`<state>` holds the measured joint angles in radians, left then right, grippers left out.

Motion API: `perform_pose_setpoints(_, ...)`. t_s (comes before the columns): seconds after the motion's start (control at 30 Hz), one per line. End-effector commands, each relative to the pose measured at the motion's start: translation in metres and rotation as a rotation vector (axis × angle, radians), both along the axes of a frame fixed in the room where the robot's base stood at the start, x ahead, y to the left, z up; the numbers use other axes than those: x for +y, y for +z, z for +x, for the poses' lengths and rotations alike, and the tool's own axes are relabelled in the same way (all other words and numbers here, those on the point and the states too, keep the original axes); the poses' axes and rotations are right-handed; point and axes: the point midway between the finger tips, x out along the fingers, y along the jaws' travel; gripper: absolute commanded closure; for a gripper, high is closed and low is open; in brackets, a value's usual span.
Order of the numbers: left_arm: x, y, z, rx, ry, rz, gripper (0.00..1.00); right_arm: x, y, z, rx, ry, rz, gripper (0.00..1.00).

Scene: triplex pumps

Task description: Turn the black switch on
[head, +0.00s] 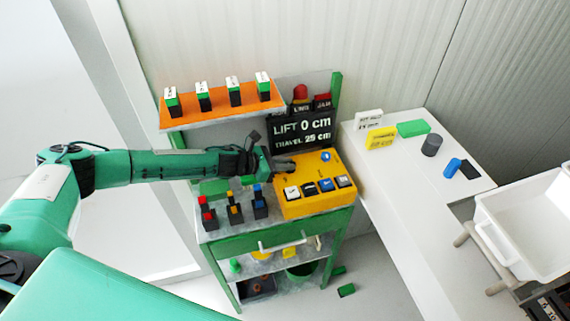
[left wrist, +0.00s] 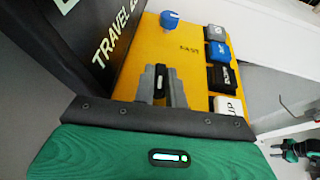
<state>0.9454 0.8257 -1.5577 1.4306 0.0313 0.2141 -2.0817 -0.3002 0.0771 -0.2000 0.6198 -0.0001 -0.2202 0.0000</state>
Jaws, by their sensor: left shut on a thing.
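A yellow control panel (head: 313,198) sits on the green cart, with my left gripper (head: 284,165) reaching its upper left part from the left. In the left wrist view, the grey fingers of my left gripper (left wrist: 160,95) are closed on a small black switch (left wrist: 160,80) standing on the yellow face. The fingers hide most of the switch, so I cannot tell which way it is set.
White, black and blue push buttons (left wrist: 220,75) line the panel beside my fingers. A blue knob (head: 326,156) is at its far corner. A black sign (head: 303,130) stands behind. Small coloured switches (head: 233,210) stand left of the panel, below my arm.

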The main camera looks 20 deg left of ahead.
Motion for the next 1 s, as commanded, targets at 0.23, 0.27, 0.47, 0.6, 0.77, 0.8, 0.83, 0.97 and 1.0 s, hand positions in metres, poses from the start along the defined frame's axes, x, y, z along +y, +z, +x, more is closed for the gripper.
perform_pose_setpoints(0.23,-0.003,-0.0027,-0.0036,0.003,0.14,-0.002,1.0,0.0005,-0.0079,0.0005,-0.001,0.001,0.0,0.64)
perform_pose_setpoints(0.27,-0.0034,-0.0023,-0.0038,0.003,0.152,-0.002,1.0,0.0005,-0.0083,0.0006,-0.001,0.001,0.0,0.64)
perform_pose_setpoints(0.47,-0.0024,0.0002,-0.003,0.0,0.201,-0.002,1.0,-0.0001,-0.0092,0.0007,-0.001,0.001,0.0,0.64)
perform_pose_setpoints(0.6,-0.0021,0.0007,-0.0026,0.0,0.203,-0.002,1.0,-0.0017,-0.009,0.0007,-0.001,0.002,-0.002,0.64)
perform_pose_setpoints(0.77,-0.0021,0.0007,-0.0026,0.0,0.203,-0.002,0.83,-0.0034,-0.0089,0.0008,-0.001,0.002,-0.004,0.64)
perform_pose_setpoints(0.8,-0.0021,0.0008,-0.0025,-0.001,0.203,-0.002,0.76,-0.0037,-0.0089,0.0008,-0.001,0.002,-0.004,0.64)
perform_pose_setpoints(0.83,-0.0021,0.0008,-0.0025,-0.001,0.203,-0.002,0.7,-0.004,-0.0089,0.0008,-0.001,0.002,-0.004,0.64)
perform_pose_setpoints(0.97,-0.0018,0.0007,-0.0024,-0.001,0.203,-0.002,0.65,-0.0042,-0.0089,0.0008,-0.001,0.002,-0.004,0.64)
perform_pose_setpoints(1.0,-0.0018,0.0007,-0.0024,-0.001,0.203,-0.002,0.65,-0.0042,-0.0089,0.0008,-0.001,0.002,-0.004,0.64)
